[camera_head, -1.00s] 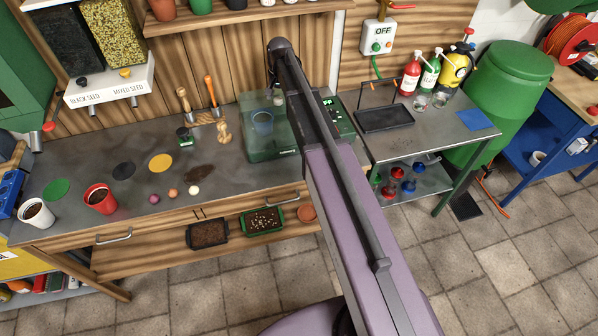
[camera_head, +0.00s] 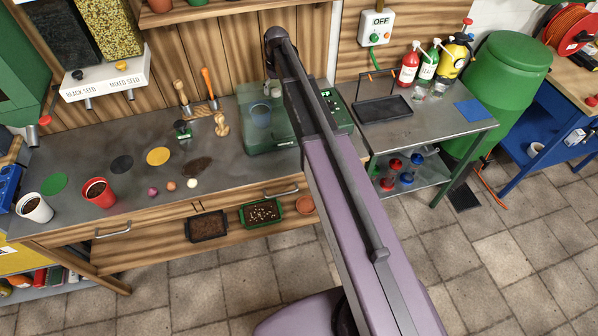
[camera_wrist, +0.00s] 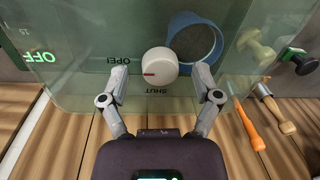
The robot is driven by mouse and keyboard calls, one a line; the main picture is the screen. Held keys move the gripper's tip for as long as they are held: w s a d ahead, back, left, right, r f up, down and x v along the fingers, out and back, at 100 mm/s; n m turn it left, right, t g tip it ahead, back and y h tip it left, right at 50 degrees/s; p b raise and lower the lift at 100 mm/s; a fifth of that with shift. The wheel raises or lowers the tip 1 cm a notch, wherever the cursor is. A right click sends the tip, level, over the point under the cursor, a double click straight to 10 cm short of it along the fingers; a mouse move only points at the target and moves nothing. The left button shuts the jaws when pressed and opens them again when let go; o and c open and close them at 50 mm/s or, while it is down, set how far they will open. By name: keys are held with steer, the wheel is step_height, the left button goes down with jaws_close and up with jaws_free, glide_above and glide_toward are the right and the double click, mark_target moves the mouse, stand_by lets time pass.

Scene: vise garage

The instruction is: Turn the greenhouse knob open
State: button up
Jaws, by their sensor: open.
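The greenhouse is a clear green-tinted box (camera_head: 259,110) on the bench, partly hidden behind my arm in the head view. Its knob (camera_wrist: 162,62) is round and white with a red mark, seen in the wrist view. The red mark is at the knob's left side, towards the OPEN lettering; SHUT is lettered below the knob. My gripper (camera_wrist: 160,74) is open, one finger on each side of the knob, with a visible gap on both sides.
A blue pot (camera_wrist: 194,40) shows through the greenhouse wall. Hand tools with orange and wooden handles (camera_wrist: 250,128) are beside it. A metal side table (camera_head: 430,125) with bottles stands to the right. Pots and seed discs lie on the bench's left part.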

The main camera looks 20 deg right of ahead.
mark_target(277, 89)
steer(key=n, duration=0.4)
steer(key=shift+n, duration=0.4)
steer(key=n, duration=0.4)
step_height(277, 89, up, 14)
steer(key=p, duration=1.4)
steer(key=s+f+m+b, duration=1)
steer(key=s+f+b, duration=1.5)
steer(key=s, duration=0.3)
steer(key=shift+f+h+b, duration=0.35)
steer(key=shift+h, duration=0.05)
steer(key=shift+s+d, duration=0.1)
steer(key=shift+s+m, duration=0.3)
steer(key=shift+s, duration=0.3)
stand_by(0.9)
